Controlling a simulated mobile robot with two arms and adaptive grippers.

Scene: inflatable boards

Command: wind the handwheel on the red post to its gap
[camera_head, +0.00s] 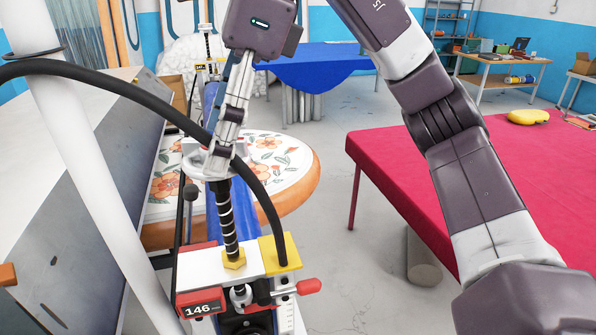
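The handwheel (196,162) is a pale disc on top of a black threaded spindle (222,215), partly hidden by the fingers and a black hose. The spindle runs down through a brass nut into a white block on the near post, which has red parts (198,302) and a label reading 146. A small scale (287,315) shows at the post's right side; I cannot read the gap. My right gripper (221,153) points down with its fingertips at the handwheel. The fingers are seen side-on, so their opening and grip are unclear. My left gripper is not in view.
A black hose (110,84) arches across the post to a yellow block (280,252). A white pole (85,150) stands at left. A flower-patterned board (296,178) lies behind the spindle. A red-covered table (400,165) is at right, with open floor between.

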